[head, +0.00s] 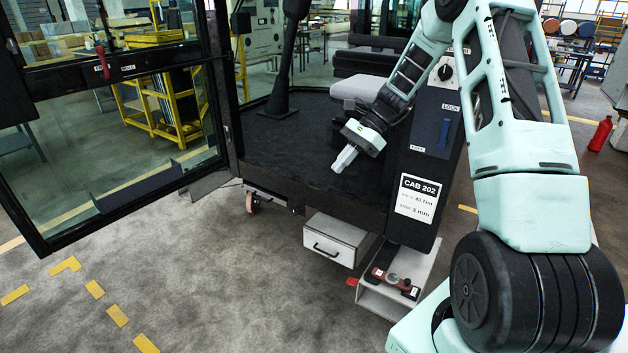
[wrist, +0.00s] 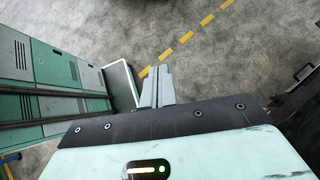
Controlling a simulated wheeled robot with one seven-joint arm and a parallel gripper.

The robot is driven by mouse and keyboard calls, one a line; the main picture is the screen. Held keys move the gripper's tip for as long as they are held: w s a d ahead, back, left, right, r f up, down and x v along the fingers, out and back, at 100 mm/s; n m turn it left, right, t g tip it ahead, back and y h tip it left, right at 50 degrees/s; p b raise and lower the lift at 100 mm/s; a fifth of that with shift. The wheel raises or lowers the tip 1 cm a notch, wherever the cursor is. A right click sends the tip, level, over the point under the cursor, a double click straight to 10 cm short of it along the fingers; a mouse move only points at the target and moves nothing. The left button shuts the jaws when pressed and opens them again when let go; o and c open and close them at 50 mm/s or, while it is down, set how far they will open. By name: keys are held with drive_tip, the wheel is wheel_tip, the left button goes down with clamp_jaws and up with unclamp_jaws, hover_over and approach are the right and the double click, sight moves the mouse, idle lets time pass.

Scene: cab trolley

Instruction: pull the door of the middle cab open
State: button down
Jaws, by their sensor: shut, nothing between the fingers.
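The cab's door (head: 110,190) is a large glass panel in a black frame at the left of the head view. It stands swung out to the left, leaving the doorway uncovered. A red handle (head: 102,62) sits on its crossbar. The cab (head: 290,150) has a dark floor and a pillar with a "CAB 202" sign (head: 418,198). My gripper (head: 346,157) is shut and empty, in front of the doorway near that pillar, well apart from the door. Its closed fingers also show in the wrist view (wrist: 157,87), over the floor. The door is not identifiable there.
A blue lever (head: 444,133) sits on the pillar between "LOCK" and "FREE" labels. Below the cab are a drawer (head: 335,240) and an open box (head: 385,298) with a red tool. A red bottle (head: 600,133) stands far right. Floor at lower left is clear.

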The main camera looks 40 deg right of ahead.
drive_tip(key=w+a+f+p, duration=0.1)
drive_tip(key=a+f+p, duration=0.2)
drive_tip(key=a, duration=0.5)
drive_tip(key=shift+w+f, duration=0.15)
drive_tip(key=shift+f, duration=0.25)
